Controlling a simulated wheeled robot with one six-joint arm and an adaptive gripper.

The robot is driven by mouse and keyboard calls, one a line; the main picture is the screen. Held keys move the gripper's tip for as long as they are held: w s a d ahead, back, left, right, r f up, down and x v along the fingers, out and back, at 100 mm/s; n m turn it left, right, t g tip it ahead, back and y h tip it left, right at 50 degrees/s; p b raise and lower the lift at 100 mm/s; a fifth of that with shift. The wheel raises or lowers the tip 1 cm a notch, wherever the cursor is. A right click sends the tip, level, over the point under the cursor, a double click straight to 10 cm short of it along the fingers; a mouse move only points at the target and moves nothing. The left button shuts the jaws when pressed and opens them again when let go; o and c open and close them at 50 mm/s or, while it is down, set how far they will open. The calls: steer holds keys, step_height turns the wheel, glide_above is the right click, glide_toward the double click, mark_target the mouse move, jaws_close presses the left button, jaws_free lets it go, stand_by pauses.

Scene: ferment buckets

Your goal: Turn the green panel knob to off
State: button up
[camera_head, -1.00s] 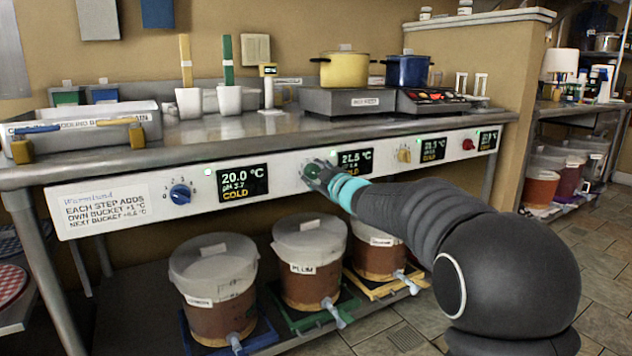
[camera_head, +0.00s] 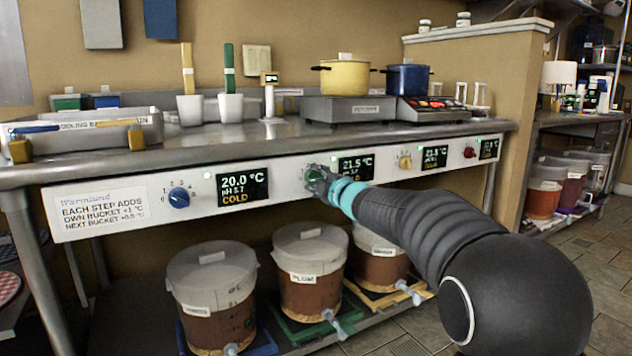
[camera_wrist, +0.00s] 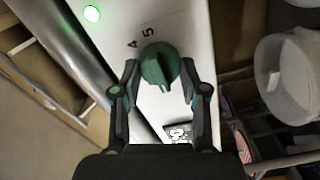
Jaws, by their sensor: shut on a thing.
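The green knob (camera_wrist: 158,67) sits on the white control panel (camera_head: 120,205), between my fingertips in the wrist view. In the head view the knob (camera_head: 313,173) is mostly hidden behind my gripper (camera_head: 322,182). My gripper (camera_wrist: 158,88) is shut on the knob, one finger on each side. Printed digits 4 and 5 show beside the knob in the wrist view; the other marks are hidden. A green light (camera_wrist: 92,13) glows on the panel near it. The display (camera_head: 355,168) right of the knob reads about 21.5 °C.
A blue knob (camera_head: 179,198), a yellow knob (camera_head: 405,163) and a red knob (camera_head: 470,153) share the panel. Lidded buckets (camera_head: 310,272) stand on the shelf below. The steel counter edge (camera_head: 240,153) runs above the panel, with pots and cups on it.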

steer(key=o, duration=1.1)
steer(key=v, duration=1.2)
steer(key=shift+w+f, duration=0.1)
